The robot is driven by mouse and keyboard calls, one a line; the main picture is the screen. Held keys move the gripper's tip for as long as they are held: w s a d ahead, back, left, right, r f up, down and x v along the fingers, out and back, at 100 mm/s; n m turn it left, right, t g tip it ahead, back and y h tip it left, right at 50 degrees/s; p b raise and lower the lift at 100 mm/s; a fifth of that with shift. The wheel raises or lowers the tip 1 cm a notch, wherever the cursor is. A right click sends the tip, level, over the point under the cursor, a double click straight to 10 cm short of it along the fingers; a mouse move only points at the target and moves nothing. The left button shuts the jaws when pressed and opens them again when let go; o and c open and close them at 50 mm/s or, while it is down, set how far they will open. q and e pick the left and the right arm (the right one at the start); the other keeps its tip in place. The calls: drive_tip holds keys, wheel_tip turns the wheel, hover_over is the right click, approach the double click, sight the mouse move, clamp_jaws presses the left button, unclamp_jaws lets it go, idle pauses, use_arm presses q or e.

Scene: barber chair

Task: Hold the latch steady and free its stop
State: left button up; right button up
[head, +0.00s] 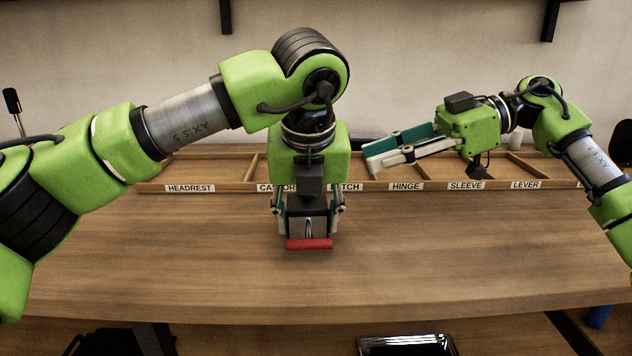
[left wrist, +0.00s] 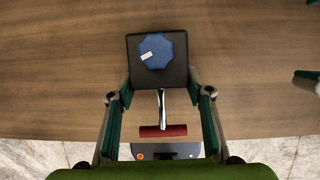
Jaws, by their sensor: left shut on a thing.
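The latch (head: 307,226) is a dark block with a metal stem and a red bar (head: 309,244) on its near side. In the left wrist view the block's dark top (left wrist: 138,72) carries a blue octagonal knob (left wrist: 155,51) with a white mark, and the red bar (left wrist: 163,131) lies across the stem's end. My left gripper (head: 309,228) points down and is shut on the block from both sides. It hides part of the block in the head view. My right gripper (head: 371,160) looks open and empty, behind and right of the latch, pointing left.
A shallow wooden tray (head: 215,188) with compartments labelled HEADREST, HINGE, SLEEVE, LEVER and others runs along the back of the table (head: 180,250). The table's front is clear on both sides of the latch. A dark, shiny-rimmed tray (head: 405,346) sits below the front edge.

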drive_tip(key=x, duration=1.1)
drive_tip(key=shift+s+a+f, duration=0.15)
drive_tip(key=shift+a+f, duration=0.1)
drive_tip(key=shift+f, duration=0.2)
clamp_jaws()
